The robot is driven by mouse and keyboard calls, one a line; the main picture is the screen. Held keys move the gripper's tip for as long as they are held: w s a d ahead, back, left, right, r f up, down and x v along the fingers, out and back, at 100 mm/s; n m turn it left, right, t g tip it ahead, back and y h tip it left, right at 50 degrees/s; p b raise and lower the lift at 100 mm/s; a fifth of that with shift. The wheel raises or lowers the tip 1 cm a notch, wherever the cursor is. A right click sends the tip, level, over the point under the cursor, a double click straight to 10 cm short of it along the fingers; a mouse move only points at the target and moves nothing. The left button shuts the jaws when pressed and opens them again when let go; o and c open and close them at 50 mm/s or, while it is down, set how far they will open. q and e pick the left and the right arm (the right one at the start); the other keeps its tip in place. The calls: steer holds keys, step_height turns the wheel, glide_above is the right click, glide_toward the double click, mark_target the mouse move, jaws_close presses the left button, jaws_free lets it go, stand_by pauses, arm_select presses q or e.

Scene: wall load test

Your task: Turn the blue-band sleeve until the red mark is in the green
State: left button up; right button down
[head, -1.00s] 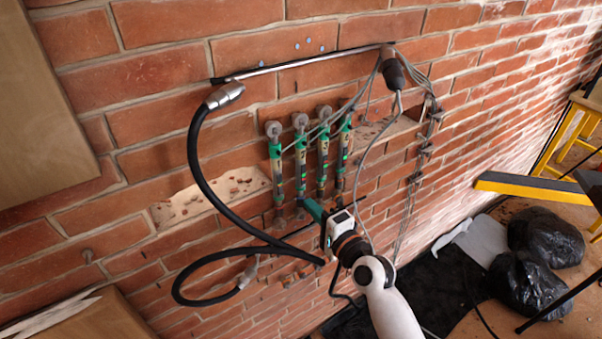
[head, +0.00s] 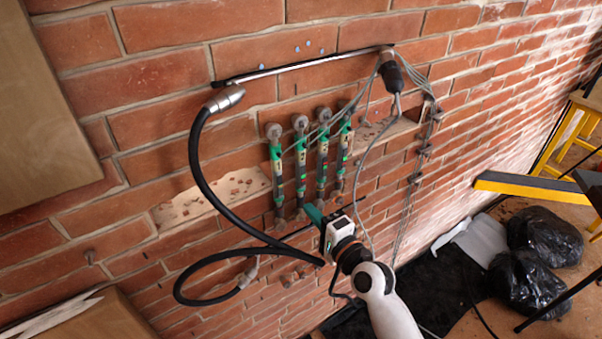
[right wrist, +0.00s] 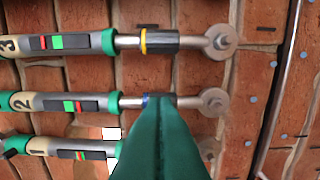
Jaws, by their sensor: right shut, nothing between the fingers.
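In the right wrist view, the blue-band sleeve (right wrist: 147,99) is on the rod of the tube marked 2 (right wrist: 45,102). Most of the sleeve is hidden behind my right gripper. That tube's dark window shows a green patch (right wrist: 67,106) with the red mark (right wrist: 77,106) just to its right, beside the green. My right gripper (right wrist: 160,103) is shut and empty, its green fingertips in front of the sleeve; I cannot tell whether they touch it. In the head view, the right gripper (head: 315,213) is at the lower ends of the tubes. My left gripper is out of view.
A yellow-band sleeve (right wrist: 160,41) is on the neighbouring tube marked 3 (right wrist: 20,44). Another tube (right wrist: 70,148) lies on the other side. A black hose (head: 195,160) loops at left, and grey cables (head: 365,160) cross near the tubes. Black bags (head: 540,265) lie at right.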

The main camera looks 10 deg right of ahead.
steer(key=shift+s+a, duration=0.1)
steer(key=shift+a, duration=0.35)
steer(key=shift+w+a, duration=0.15)
steer(key=shift+w, duration=0.3)
stand_by(0.4)
steer(key=shift+w+d+r, duration=0.1)
steer(key=shift+w+d, duration=0.15)
steer(key=shift+d, duration=0.45)
steer(key=shift+s+d+p, duration=0.15)
steer(key=shift+s+p, duration=0.15)
steer(key=shift+s, duration=0.15)
stand_by(0.5)
steer(key=v, duration=0.7)
steer(key=shift+p, duration=0.3)
